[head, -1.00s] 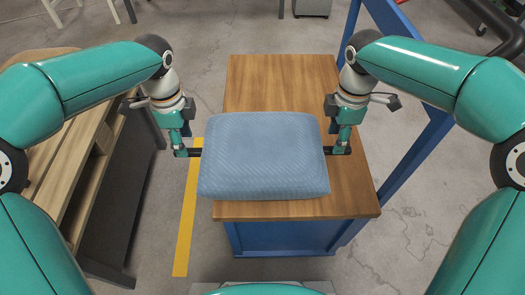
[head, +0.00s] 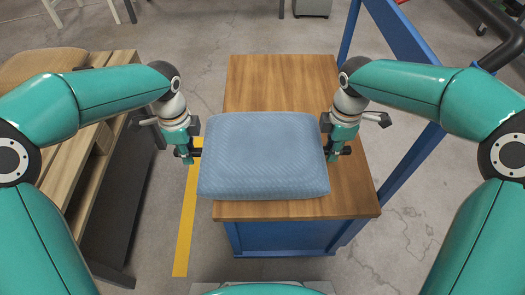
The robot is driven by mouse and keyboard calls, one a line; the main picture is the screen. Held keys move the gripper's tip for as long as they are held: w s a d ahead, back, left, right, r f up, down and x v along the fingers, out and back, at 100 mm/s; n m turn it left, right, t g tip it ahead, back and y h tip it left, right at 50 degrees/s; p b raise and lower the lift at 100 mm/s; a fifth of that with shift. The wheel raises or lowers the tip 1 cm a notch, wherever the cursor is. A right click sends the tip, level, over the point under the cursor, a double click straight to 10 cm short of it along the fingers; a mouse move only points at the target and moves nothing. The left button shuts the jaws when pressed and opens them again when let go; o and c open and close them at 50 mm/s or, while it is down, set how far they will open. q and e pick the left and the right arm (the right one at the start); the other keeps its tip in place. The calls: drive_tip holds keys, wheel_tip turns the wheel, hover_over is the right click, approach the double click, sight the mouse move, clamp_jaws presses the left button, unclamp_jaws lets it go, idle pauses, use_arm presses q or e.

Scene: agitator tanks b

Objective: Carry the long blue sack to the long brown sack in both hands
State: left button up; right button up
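The long blue sack (head: 264,156) lies flat across the near half of a wooden tabletop, its left end jutting past the table's left edge. My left gripper (head: 190,154) is at the sack's left end, with dark finger parts close against it. My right gripper (head: 335,152) is at the right end in the same way, over the tabletop. The inner fingertips are partly hidden at the sack's edges, so I cannot tell whether either is closed on it. A brown sack (head: 38,64) lies at the far left, partly hidden behind my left arm.
The wooden tabletop (head: 280,82) is clear behind the blue sack. A blue frame post (head: 408,165) stands to its right. A slatted wooden bench (head: 85,160) is at the left, with a yellow floor stripe (head: 184,235) between it and the table.

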use_arm(q)
clamp_jaws()
use_arm(e)
clamp_jaws()
use_arm(q)
drive_tip(key=shift+r, duration=0.1)
use_arm(e)
drive_tip(key=shift+w+r, duration=0.1)
drive_tip(key=shift+r, duration=0.05)
